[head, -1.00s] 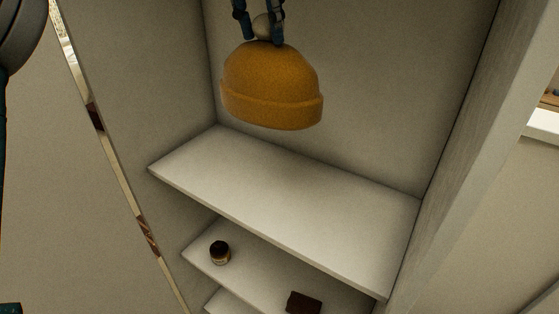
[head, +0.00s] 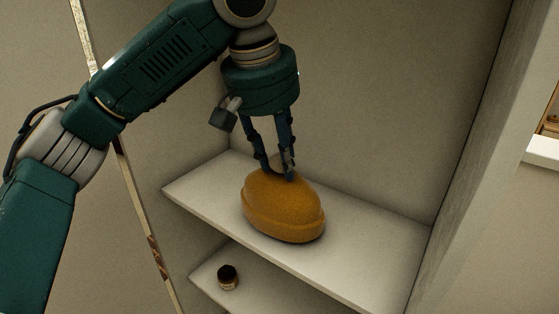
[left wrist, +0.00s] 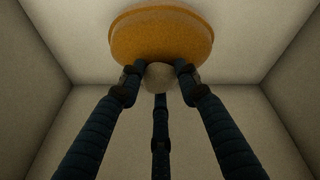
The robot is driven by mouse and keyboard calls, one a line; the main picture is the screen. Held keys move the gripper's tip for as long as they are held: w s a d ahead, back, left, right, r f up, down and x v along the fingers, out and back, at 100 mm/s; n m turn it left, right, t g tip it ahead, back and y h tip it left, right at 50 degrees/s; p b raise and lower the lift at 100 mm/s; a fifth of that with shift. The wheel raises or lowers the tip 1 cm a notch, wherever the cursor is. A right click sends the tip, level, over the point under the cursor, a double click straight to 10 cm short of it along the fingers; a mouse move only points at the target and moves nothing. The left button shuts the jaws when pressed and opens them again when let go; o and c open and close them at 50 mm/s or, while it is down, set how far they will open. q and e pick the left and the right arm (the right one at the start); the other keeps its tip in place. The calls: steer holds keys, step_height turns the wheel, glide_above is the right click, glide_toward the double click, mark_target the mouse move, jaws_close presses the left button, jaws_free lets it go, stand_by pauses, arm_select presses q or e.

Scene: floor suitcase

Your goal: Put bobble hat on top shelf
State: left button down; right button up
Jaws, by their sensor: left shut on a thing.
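The orange-yellow bobble hat (head: 283,208) is at the top shelf (head: 362,239), over its middle part, slightly tilted. Whether its brim rests on the board or hangs just above it I cannot tell. My left gripper (head: 277,172) comes down from above, its fingers shut on the pale bobble at the hat's crown. In the left wrist view the fingers close around the pale bobble (left wrist: 159,76), with the hat (left wrist: 162,35) beyond it. My right gripper is not in view.
A lower shelf (head: 208,273) holds a small dark-lidded jar (head: 228,277). The cabinet's side walls and back wall enclose the shelf. The top shelf is bare to the right of the hat.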

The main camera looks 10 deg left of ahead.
arm_select(q)
steer(key=shift+w+a+f, duration=0.1)
steer(key=shift+w+f, duration=0.05)
steer(key=shift+f, duration=0.35)
steer(key=shift+w+a+f, duration=0.1)
steer(key=shift+f, duration=0.35)
steer(key=shift+s+d, duration=0.1)
steer(key=c, duration=1.3)
jaws_free()
steer(key=shift+d, duration=0.1)
steer(key=shift+o, duration=0.4)
steer(key=b+v, duration=0.1)
steer(key=v, duration=1.1)
